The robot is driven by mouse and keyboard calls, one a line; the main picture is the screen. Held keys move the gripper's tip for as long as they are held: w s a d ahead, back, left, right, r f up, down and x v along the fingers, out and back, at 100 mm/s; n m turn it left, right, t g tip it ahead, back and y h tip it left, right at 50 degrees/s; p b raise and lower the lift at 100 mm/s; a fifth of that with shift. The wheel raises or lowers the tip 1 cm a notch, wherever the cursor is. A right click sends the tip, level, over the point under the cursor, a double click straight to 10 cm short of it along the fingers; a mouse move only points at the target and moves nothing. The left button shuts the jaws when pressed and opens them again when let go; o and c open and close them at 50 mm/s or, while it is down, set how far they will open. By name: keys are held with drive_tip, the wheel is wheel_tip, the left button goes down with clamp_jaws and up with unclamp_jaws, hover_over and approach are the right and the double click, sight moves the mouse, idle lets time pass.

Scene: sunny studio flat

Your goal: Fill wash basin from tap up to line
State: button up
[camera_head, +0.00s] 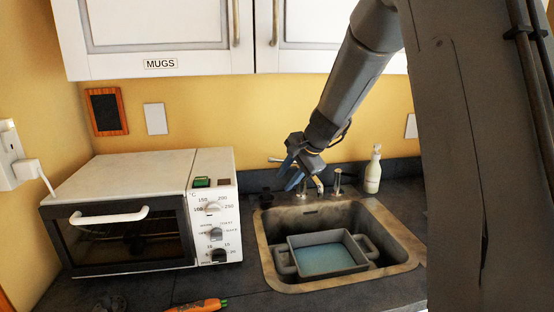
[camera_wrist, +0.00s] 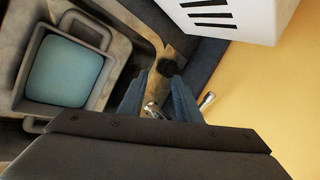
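The grey wash basin (camera_head: 327,256) with two side handles sits inside the sink; it also shows at the left of the wrist view (camera_wrist: 72,108). A flat light-blue surface, looking like water, lies inside it below the rim. I cannot make out a fill line. The metal tap (camera_head: 317,184) stands at the sink's back edge, partly hidden by my gripper. My gripper (camera_head: 288,180) points down at the tap, its blue fingers apart. In the wrist view, metal tap parts (camera_wrist: 206,101) show between and beside the fingers (camera_wrist: 157,97); contact is unclear. No stream of water is visible.
A white toaster oven (camera_head: 122,168) stands left of the sink (camera_head: 395,272). A soap bottle (camera_head: 373,172) stands behind the sink at right. An orange-handled object (camera_head: 198,305) lies at the counter's front. Wall cabinets (camera_head: 160,38) hang above.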

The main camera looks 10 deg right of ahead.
sight(277, 159)
drive_tip(key=w+d+r+m+t, duration=0.2)
drive_tip(key=w+r+m, duration=0.25)
drive_tip(key=w, duration=0.65)
drive_tip(key=shift+n+y, duration=0.25)
drive_tip(key=shift+y, duration=0.15)
drive_tip(key=shift+p+x, duration=1.5)
drive_tip(key=shift+x, duration=2.1)
drive_tip(key=shift+a, duration=0.1)
clamp_jaws()
